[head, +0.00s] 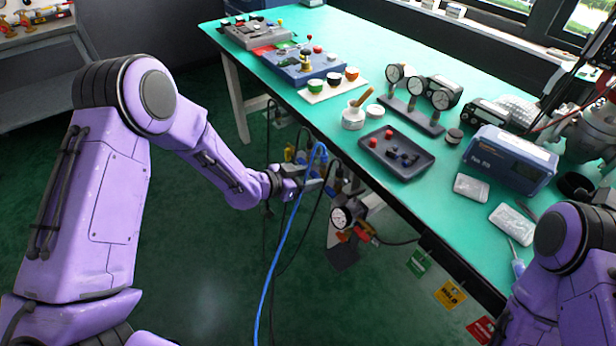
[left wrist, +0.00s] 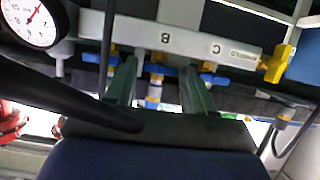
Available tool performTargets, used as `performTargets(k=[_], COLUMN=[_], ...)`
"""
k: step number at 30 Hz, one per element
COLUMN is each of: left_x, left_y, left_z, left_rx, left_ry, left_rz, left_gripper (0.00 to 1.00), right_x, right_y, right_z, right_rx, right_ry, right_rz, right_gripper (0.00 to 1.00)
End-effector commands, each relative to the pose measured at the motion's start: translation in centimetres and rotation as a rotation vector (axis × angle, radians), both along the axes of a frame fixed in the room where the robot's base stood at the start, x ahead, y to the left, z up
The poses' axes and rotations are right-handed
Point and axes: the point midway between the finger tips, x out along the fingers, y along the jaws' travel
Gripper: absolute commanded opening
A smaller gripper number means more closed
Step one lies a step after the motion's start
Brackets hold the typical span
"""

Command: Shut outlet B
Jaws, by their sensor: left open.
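In the left wrist view a grey manifold bar (left wrist: 205,45) carries the letters B and C. The outlet B valve (left wrist: 154,88), with blue and yellow parts, sits by the letter B. More blue handle parts (left wrist: 212,79) show by the letter C. My left gripper (left wrist: 158,72) is open, its two green-tinted fingers on either side of the outlet B valve. Whether a finger touches the handle I cannot tell. In the head view my left gripper (head: 303,180) is at the manifold beside the bench's front edge, partly hidden by hoses. My right gripper is out of view.
A pressure gauge (left wrist: 30,20) and a yellow-handled valve (left wrist: 279,63) flank the manifold. A dark hose (left wrist: 80,95) crosses close in front of the left gripper. A blue hose (head: 283,255) hangs by it. The green bench (head: 440,205) holds trays and gauges.

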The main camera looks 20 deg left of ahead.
Motion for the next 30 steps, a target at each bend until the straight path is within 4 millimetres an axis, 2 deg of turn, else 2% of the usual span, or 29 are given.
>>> performTargets(k=[4, 12, 17, 27, 29, 30], left_x=[-1.3, -5.9, -7.3, -7.7, -8.1, -8.7], left_y=[1.2, 4.7, 5.9, 6.0, 6.0, 6.0], left_z=[0.8, 3.2, 3.9, 3.8, 2.7, 1.2], left_rx=[0.001, -0.003, -0.002, -0.003, -0.017, -0.034], left_ry=[0.0, 0.0, 0.0, 0.007, 0.043, 0.093], left_rz=[0.002, 0.003, 0.002, 0.007, 0.04, 0.088], left_gripper=[0.53, 0.53, 0.53, 0.53, 0.53, 0.53], right_x=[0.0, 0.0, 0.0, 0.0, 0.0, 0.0], right_y=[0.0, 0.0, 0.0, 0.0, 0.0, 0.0], right_z=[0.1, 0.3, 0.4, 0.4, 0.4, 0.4], right_rx=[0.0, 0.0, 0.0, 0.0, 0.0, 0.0], right_ry=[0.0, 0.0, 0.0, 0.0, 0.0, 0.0], right_rz=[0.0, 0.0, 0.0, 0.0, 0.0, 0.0], right_gripper=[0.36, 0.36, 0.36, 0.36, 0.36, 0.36])
